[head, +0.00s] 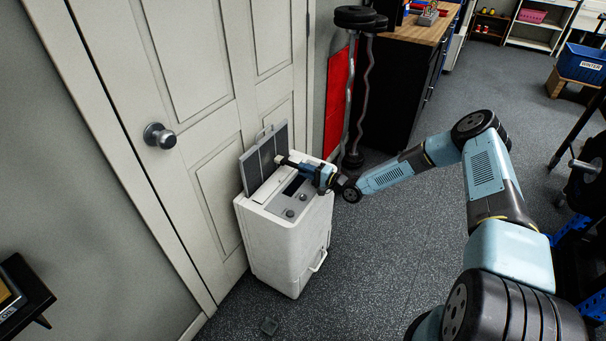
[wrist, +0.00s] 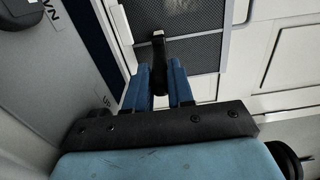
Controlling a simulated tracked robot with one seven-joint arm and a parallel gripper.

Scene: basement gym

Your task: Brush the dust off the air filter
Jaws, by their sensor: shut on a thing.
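The air filter (head: 257,160) is a grey mesh panel in a frame with a handle loop on top. It stands upright out of the top of a white appliance (head: 285,245), against the door side. In the wrist view the filter's mesh (wrist: 206,48) fills the upper middle, with a pale dusty patch (wrist: 182,8) at the top edge. My gripper (head: 287,161) is over the appliance top, facing the filter. In the wrist view its blue fingers (wrist: 160,76) are shut on a dark brush (wrist: 159,50), which reaches towards the mesh. Whether the brush touches it I cannot tell.
A panelled door (head: 200,110) stands close behind the appliance. A weight rack with bars (head: 357,100) and a wood-topped cabinet (head: 405,75) are behind it. The floor to the right of the appliance is clear.

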